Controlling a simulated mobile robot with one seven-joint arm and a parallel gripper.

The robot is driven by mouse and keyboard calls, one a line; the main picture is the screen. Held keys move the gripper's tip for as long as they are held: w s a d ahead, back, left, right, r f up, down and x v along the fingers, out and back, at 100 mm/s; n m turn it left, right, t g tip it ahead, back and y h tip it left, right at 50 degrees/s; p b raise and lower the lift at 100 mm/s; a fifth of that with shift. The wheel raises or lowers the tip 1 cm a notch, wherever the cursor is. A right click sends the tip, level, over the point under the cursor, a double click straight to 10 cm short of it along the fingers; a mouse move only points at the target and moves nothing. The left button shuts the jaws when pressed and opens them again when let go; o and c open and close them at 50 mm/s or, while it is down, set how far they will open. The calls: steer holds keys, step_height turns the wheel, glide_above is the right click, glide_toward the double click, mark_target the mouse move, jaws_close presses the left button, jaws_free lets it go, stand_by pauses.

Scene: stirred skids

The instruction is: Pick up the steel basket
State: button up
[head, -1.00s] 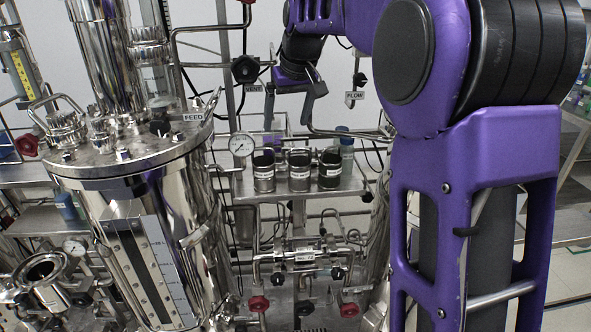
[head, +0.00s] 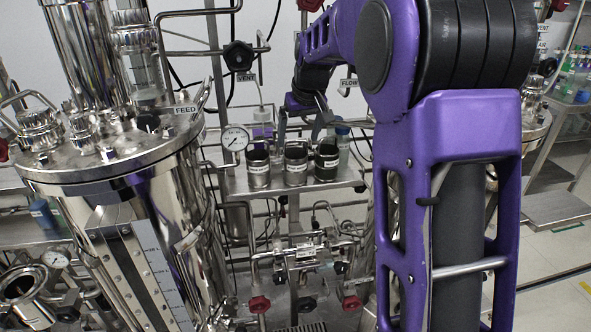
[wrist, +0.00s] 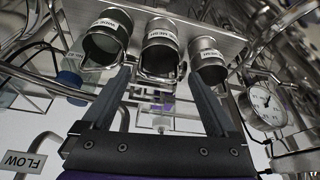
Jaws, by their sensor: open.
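Three labelled cylindrical metal containers stand in a row on a steel shelf (head: 240,187): a left one (head: 259,179), a middle one (head: 296,176) and a darker right one (head: 327,172). I cannot read which is the steel basket. In the wrist view the row appears reversed, with wire handles: the left head-view container is at right (wrist: 207,66), the middle one at centre (wrist: 160,55), the dark one at left (wrist: 105,45). My gripper (head: 303,128) is open and empty, above and behind the row. In the wrist view its fingertips (wrist: 162,72) straddle the middle container's image; no contact shows.
A pressure gauge (head: 235,138) stands left of the row. A blue-capped bottle (head: 342,140) is close behind the right container. A large steel vessel (head: 130,200) fills the left. Pipes and red-handled valves (head: 306,305) lie below the shelf.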

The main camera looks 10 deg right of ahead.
mark_target(295, 153)
steer(key=b+x, duration=0.1)
steer(key=x, duration=0.6)
steer(key=shift+w+f, duration=0.25)
steer(key=shift+f, duration=0.1)
steer(key=c, duration=1.2)
